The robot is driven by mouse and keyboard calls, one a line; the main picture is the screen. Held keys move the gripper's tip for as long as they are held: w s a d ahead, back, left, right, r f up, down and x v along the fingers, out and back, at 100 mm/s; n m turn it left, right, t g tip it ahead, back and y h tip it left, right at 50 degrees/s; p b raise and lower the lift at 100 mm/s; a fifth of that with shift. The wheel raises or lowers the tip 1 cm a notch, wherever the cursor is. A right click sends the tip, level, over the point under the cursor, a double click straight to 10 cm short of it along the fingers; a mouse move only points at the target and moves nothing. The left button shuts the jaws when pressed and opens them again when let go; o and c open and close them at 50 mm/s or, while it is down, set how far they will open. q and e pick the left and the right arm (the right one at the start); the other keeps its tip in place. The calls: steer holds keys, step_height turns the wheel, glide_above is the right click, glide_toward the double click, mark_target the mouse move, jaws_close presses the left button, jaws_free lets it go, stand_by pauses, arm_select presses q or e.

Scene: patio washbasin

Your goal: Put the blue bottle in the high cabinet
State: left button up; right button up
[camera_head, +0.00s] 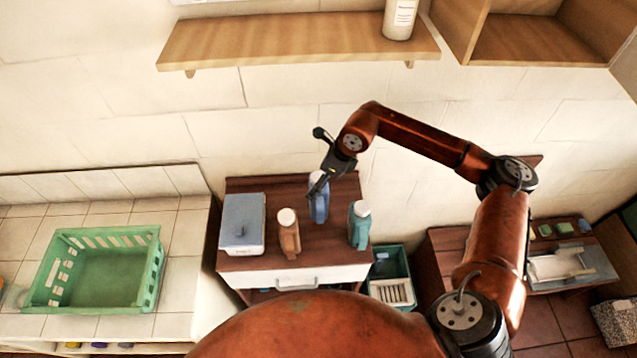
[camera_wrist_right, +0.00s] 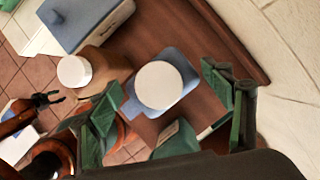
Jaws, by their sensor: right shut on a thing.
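The blue bottle (camera_head: 319,203) has a white cap and stands upright at the back of the dark wooden stand (camera_head: 325,230). My right gripper (camera_head: 318,182) reaches down to it from above. In the right wrist view the blue bottle (camera_wrist_right: 160,88) sits between the green finger pads (camera_wrist_right: 170,105), and the gripper is shut on it. The high cabinet (camera_head: 530,40) is an open wooden box on the wall at the upper right, only partly in view. My left gripper (camera_wrist_right: 48,98) shows small at the left of the right wrist view, its jaws apart and empty.
A brown bottle (camera_head: 289,235), a teal bottle (camera_head: 359,226) and a blue-lidded box (camera_head: 242,225) stand close around the blue bottle. A wooden shelf (camera_head: 290,42) with a white bottle (camera_head: 399,18) hangs above. A green crate (camera_head: 150,275) sits on the tiled counter.

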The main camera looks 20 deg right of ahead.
steer(key=shift+w+d+f, duration=0.1)
steer(key=shift+w+f, duration=0.65)
steer(key=shift+f, duration=0.05)
steer(key=shift+w+f+p, duration=0.15)
steer(key=shift+f+p, duration=0.4)
steer(key=shift+f, duration=1.1)
steer(key=shift+f, duration=0.2)
steer(key=o, duration=2.1)
steer(key=shift+d, duration=0.1)
